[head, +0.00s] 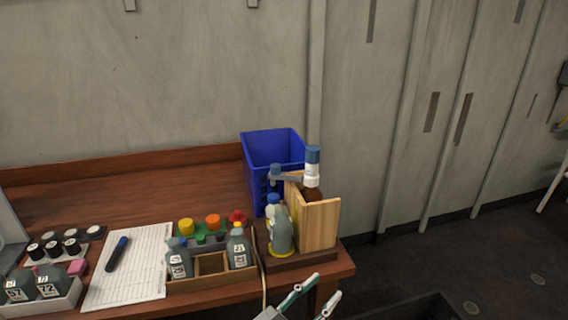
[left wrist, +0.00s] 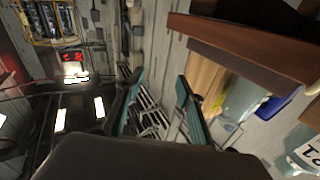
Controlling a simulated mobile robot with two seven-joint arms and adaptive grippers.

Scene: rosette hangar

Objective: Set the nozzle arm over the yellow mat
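The nozzle arm (head: 288,179) is a grey-blue bar. It runs left from the white collar of a brown pump bottle (head: 312,165) with a blue top. The pump bottle stands behind light wooden boards (head: 319,225) on a dark wooden stand at the table's right end. The yellow mat (head: 281,254) shows only as a rim under a grey bottle (head: 283,231). I cannot tell whether the nozzle end is straight above it. My left gripper (head: 327,286) is open and empty, below and right of the stand. Its spread teal fingers show in the left wrist view (left wrist: 160,76). My right gripper is out of view.
A blue crate (head: 262,148) stands behind the stand. Left of the stand is a wooden tray (head: 212,281) with bottles and colored caps. A written sheet (head: 135,262) with a dark marker (head: 117,254) lies farther left. The floor right of the table is open.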

